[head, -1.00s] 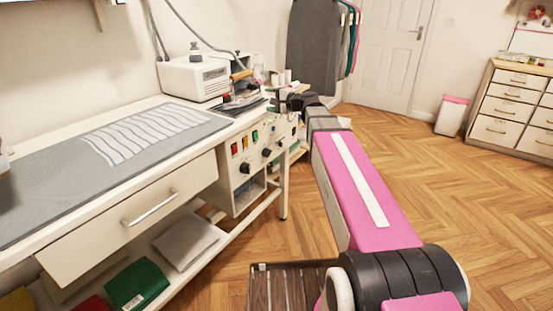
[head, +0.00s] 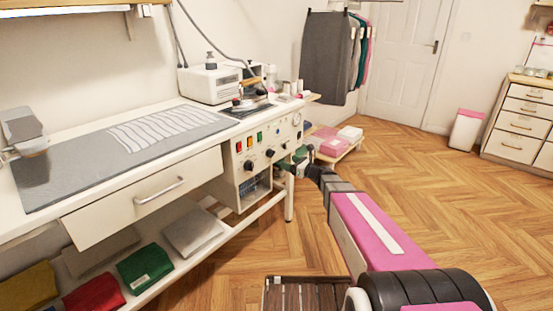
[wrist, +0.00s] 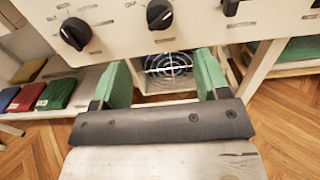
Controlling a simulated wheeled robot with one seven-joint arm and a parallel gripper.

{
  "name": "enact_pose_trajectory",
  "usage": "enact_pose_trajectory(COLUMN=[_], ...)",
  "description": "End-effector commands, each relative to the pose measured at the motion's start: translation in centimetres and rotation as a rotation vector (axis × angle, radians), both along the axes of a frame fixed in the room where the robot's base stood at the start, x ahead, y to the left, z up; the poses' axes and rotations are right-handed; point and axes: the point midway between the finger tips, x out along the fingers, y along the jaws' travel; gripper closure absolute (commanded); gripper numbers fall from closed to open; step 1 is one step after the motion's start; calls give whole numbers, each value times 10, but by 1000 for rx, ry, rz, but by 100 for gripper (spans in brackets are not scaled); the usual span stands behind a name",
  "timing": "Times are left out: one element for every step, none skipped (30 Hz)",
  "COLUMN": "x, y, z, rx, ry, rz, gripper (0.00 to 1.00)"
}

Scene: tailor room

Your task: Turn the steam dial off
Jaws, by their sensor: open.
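The white control panel (head: 262,150) is on the front of the ironing table, with several coloured switches and a row of black dials, left (head: 249,166), middle (head: 270,153) and right (head: 284,145). The wrist view shows the left dial (wrist: 75,33), the middle dial (wrist: 159,14) and part of the right dial (wrist: 230,7) at the top edge. The labels are too small to read, so I cannot tell which dial is for steam. My gripper (wrist: 163,75) is open and empty, its green fingers below the dials, touching none of them.
An open cubby with a fan-like round grille (wrist: 168,68) is under the panel. An iron (head: 250,103) and a white steam generator (head: 210,82) stand on the table. A table leg (head: 289,200) is beside my arm. A slatted wooden rack (head: 305,293) is on the floor; floor to the right is clear.

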Motion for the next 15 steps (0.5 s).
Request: enact_pose_trajectory(x=[2,3,6,8,11,14,17,21,26,30,33,37,41,44,48], y=[2,3,6,9,12,17,21,25,30,35,40,46,49,53,58], z=[-1,-1,-1,-1,-1,-1,-1,-1,-1,-1,-1,-1,-1,-1,-1], rx=[5,6,6,6,6,5,5,4,4,4,4,3,3,3,3], ry=[5,6,5,4,4,4,4,3,3,2,2,2,2,2,2], rz=[0,0,0,1,1,2,2,1,1,2,2,2,2,1,1], gripper=[32,32,32,32,32,32,32,32,32,32,32,32,32,32,32])
